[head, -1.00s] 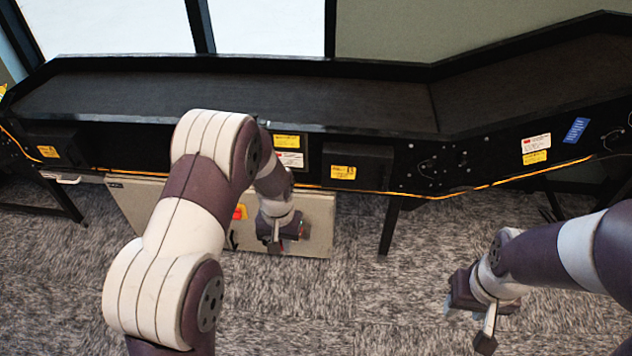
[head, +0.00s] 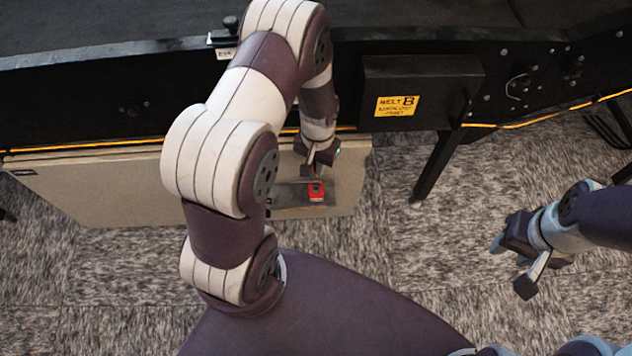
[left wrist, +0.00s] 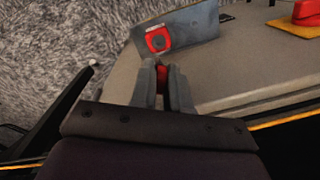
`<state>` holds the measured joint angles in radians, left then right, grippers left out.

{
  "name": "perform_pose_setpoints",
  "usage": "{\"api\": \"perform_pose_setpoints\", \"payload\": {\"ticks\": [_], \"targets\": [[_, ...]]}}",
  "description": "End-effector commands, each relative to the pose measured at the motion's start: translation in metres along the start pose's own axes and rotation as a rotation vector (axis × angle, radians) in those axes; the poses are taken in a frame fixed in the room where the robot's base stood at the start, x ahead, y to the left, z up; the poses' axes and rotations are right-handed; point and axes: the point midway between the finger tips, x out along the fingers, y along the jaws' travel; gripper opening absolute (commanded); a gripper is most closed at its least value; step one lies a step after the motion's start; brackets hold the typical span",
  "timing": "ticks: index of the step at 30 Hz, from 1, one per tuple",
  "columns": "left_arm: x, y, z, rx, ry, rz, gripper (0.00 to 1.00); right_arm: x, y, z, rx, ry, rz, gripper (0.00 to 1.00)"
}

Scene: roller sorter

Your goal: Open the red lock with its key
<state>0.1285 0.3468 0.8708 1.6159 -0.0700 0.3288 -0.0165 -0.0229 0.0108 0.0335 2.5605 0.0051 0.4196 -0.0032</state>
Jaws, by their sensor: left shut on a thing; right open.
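The red lock (head: 316,190) is a small red square with a grey centre on a grey metal plate (head: 285,198) at the beige cabinet. It also shows in the left wrist view (left wrist: 158,40), just beyond my fingertips. My left gripper (head: 318,160) is just above the lock in the head view. In the left wrist view its fingers (left wrist: 162,80) are shut on a small red thing, apparently the red key (left wrist: 162,76), mostly hidden between them. The key looks apart from the lock. My right gripper (head: 513,263) is open and empty over the carpet at right.
The beige cabinet (head: 110,185) stands under the black conveyor (head: 100,95). A red knob on a yellow base (left wrist: 306,12) is on the cabinet beside the plate. A black "BELT B" box (head: 430,75) and a conveyor leg (head: 437,165) stand right of the left gripper. Carpet is clear between the arms.

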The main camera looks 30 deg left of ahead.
Motion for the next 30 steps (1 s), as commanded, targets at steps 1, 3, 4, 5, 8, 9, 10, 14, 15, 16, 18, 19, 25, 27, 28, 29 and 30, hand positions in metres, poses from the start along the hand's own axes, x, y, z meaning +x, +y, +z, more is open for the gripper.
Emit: {"api": "perform_pose_setpoints", "payload": {"ticks": [1, 3, 4, 5, 8, 9, 10, 14, 15, 16, 18, 19, 25, 27, 28, 29, 30], "targets": [[0.008, -0.001, 0.001, -0.001, 0.000, 0.000, 0.00, 0.007, 0.000, 0.001, 0.000, 0.001, 0.000, 0.43], [0.008, -0.001, 0.001, -0.001, 0.000, 0.000, 0.00, 0.007, 0.000, 0.001, 0.000, 0.001, 0.000, 0.43], [0.009, -0.001, 0.001, -0.001, 0.000, 0.000, 0.00, 0.008, 0.000, 0.000, 0.000, 0.002, 0.000, 0.43], [0.009, -0.001, 0.001, -0.001, 0.000, 0.000, 0.00, 0.008, 0.000, 0.001, 0.000, 0.002, 0.000, 0.43], [0.015, -0.001, 0.001, -0.001, 0.000, 0.000, 0.00, 0.014, 0.000, 0.001, 0.000, 0.002, 0.000, 0.43], [0.018, -0.001, 0.001, -0.001, 0.000, 0.000, 0.00, 0.018, 0.000, 0.002, 0.000, 0.002, 0.000, 0.43], [0.021, -0.001, 0.001, -0.001, 0.000, 0.000, 0.00, 0.020, 0.000, 0.002, 0.000, 0.002, 0.000, 0.43], [0.035, 0.000, 0.001, 0.000, 0.000, 0.000, 0.00, 0.034, 0.000, 0.004, 0.000, 0.001, 0.000, 0.43], [0.039, 0.000, 0.000, -0.001, 0.001, 0.000, 0.00, 0.038, 0.000, 0.004, 0.000, 0.001, 0.000, 0.43], [0.042, 0.000, 0.000, 0.000, 0.001, 0.000, 0.00, 0.042, 0.000, 0.005, 0.000, 0.001, 0.000, 0.43], [0.048, 0.000, 0.000, 0.000, 0.001, 0.000, 0.00, 0.048, 0.000, 0.005, 0.000, 0.001, 0.000, 0.43], [0.050, 0.000, 0.000, 0.000, 0.001, 0.000, 0.00, 0.050, 0.000, 0.006, 0.000, 0.001, 0.000, 0.43], [0.055, 0.000, 0.000, 0.000, 0.001, 0.000, 0.00, 0.055, 0.000, 0.006, 0.000, 0.001, 0.000, 0.43], [0.054, 0.000, 0.000, 0.000, 0.001, 0.000, 0.00, 0.055, 0.000, 0.006, 0.000, 0.001, 0.000, 0.43], [0.054, 0.000, 0.000, 0.000, 0.001, 0.000, 0.00, 0.054, 0.000, 0.006, 0.000, 0.001, 0.000, 0.43], [0.054, 0.000, 0.000, 0.000, 0.001, 0.000, 0.00, 0.054, 0.000, 0.006, 0.000, 0.001, 0.000, 0.43], [0.054, 0.000, 0.000, 0.000, 0.001, 0.000, 0.00, 0.054, 0.000, 0.006, 0.000, 0.001, 0.000, 0.43]]}}
